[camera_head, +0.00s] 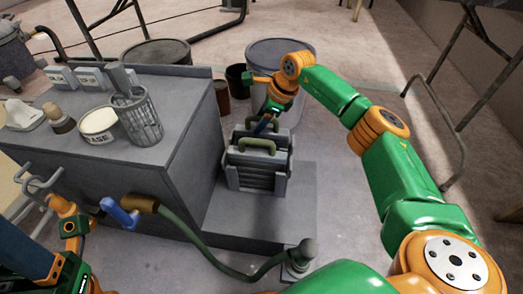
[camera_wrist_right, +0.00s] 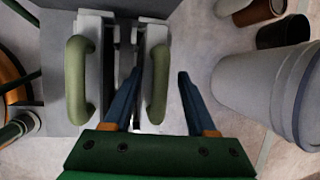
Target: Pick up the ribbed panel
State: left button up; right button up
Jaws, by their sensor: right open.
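A grey ribbed panel (camera_head: 256,172) with a green handle stands upright in a grey holder on a low plinth in the head view. A second green handle rises just behind it. My right gripper (camera_head: 268,122) is over the rear handle. In the right wrist view, its two dark blue fingers (camera_wrist_right: 160,78) are apart, with the rear handle (camera_wrist_right: 157,86) between them. The front handle (camera_wrist_right: 79,82) is left of the fingers. The face of the rear piece is hidden. My left arm is at the lower left; its fingers cannot be made out.
A grey cabinet (camera_head: 190,150) left of the holder carries a wire basket (camera_head: 139,122), a tub (camera_head: 98,121) and other items. A large grey bin (camera_head: 292,48) and small pots stand behind. A green hose (camera_head: 205,248) runs in front. The floor to the right is partly clear.

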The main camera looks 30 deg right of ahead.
grip_shut()
dwell(1.4)
